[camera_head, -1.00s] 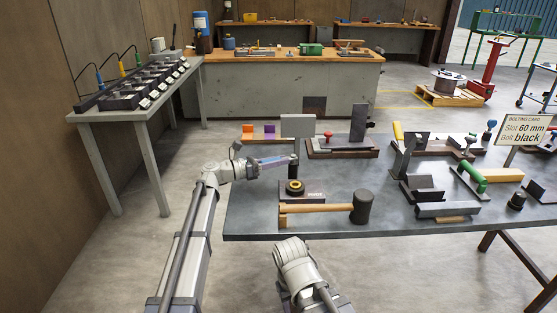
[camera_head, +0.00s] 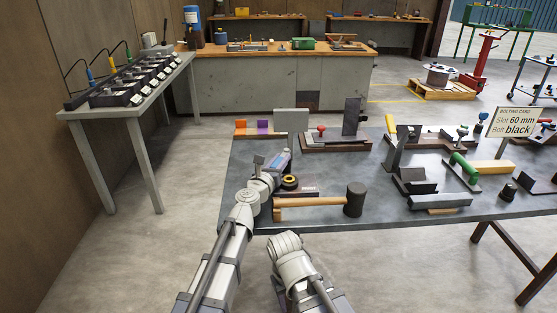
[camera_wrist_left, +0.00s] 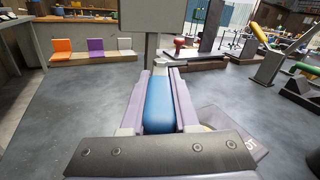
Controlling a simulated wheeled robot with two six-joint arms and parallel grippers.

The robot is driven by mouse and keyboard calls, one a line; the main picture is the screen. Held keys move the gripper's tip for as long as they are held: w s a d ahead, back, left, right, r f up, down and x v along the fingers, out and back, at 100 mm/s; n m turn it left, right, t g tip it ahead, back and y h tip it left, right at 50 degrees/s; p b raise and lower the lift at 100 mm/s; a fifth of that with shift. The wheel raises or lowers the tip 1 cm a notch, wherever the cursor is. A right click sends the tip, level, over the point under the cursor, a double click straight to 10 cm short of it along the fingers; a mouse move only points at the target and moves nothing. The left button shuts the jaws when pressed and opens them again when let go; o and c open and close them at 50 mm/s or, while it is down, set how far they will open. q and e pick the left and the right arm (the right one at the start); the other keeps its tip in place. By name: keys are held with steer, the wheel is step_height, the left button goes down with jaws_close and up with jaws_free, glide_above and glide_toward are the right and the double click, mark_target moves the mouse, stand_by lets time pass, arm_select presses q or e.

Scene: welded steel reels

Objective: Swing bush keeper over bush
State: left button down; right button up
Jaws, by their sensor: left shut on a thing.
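My left gripper (camera_head: 284,158) is over the left end of the steel table, just behind and left of the bush. In the left wrist view its fingers (camera_wrist_left: 155,92) are shut on a blue handle-like piece (camera_wrist_left: 158,103). I cannot tell how this piece joins the keeper, whose arm is not clearly visible. The bush (camera_head: 290,182), a dark ring with a gold band, sits on a small labelled base (camera_head: 307,191). In the left wrist view the base (camera_wrist_left: 240,137) shows right of the fingers, with the bush mostly hidden. My right gripper is not visible; only its arm shows.
A mallet (camera_head: 354,199) lies in front of the bush. A grey upright plate (camera_head: 291,121) stands behind, beside orange (camera_head: 240,125) and purple (camera_head: 262,126) blocks. A red-knobbed fixture (camera_head: 322,131) is to the right. Several brackets and clamps fill the table's right half.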

arm_select(q)
steer(key=shift+d+n+y, duration=0.15)
steer(key=shift+n+y, duration=0.15)
steer(key=shift+y, duration=0.2)
steer(key=c, duration=0.7)
jaws_free()
steer(key=shift+v, duration=3.9)
steer(key=shift+f, duration=0.15)
